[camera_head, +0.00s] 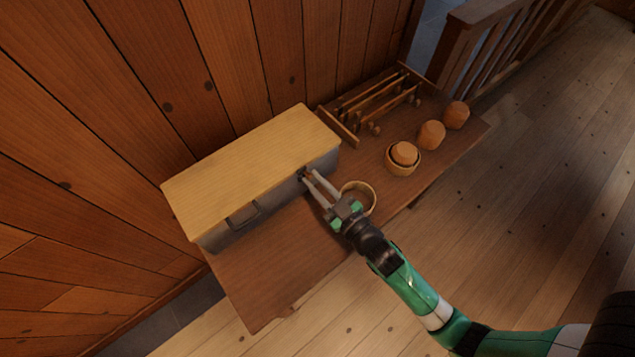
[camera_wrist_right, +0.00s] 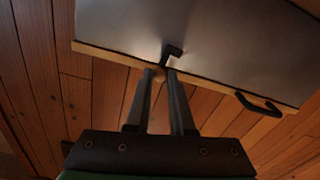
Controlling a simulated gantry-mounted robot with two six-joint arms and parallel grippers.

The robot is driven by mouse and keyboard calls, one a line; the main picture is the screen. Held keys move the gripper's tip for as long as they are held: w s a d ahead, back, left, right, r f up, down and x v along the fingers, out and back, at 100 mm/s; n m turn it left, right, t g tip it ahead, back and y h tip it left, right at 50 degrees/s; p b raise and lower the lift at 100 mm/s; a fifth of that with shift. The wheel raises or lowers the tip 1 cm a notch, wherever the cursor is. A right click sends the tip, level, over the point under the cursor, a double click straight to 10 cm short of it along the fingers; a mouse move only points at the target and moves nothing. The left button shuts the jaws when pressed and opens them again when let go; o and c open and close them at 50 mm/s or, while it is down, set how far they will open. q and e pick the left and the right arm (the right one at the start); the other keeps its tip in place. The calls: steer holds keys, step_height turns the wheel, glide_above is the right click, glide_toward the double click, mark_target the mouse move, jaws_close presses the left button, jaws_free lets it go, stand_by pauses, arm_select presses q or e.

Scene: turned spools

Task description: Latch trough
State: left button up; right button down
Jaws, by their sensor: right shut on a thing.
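The trough (camera_head: 278,202) is a long grey metal box with a closed pale wooden lid (camera_head: 250,160), standing against the wall on the brown table. A dark handle (camera_head: 243,216) is on its front; it also shows in the right wrist view (camera_wrist_right: 258,104). The fingers partly hide the contact. My left gripper is not in view.
Farther right are another bowl (camera_head: 403,168) holding an orange-brown piece and two similar pieces (camera_head: 431,135) (camera_head: 456,115). A wooden rack (camera_head: 375,100) stands behind. The table's front left (camera_head: 260,280) is clear.

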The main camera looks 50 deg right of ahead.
steer(key=shift+a+n, duration=0.15)
steer(key=shift+n, duration=0.35)
steer(key=shift+r, duration=0.1)
steer(key=c, duration=0.8)
jaws_free()
steer(key=s+b, duration=0.1)
steer(key=s, duration=0.2)
steer(key=s+a+b, duration=0.1)
steer(key=s, duration=0.3)
steer(key=s+b, duration=0.1)
steer(key=s, duration=0.3)
steer(key=shift+s+a+b, duration=0.25)
steer(key=shift+a+b, duration=0.1)
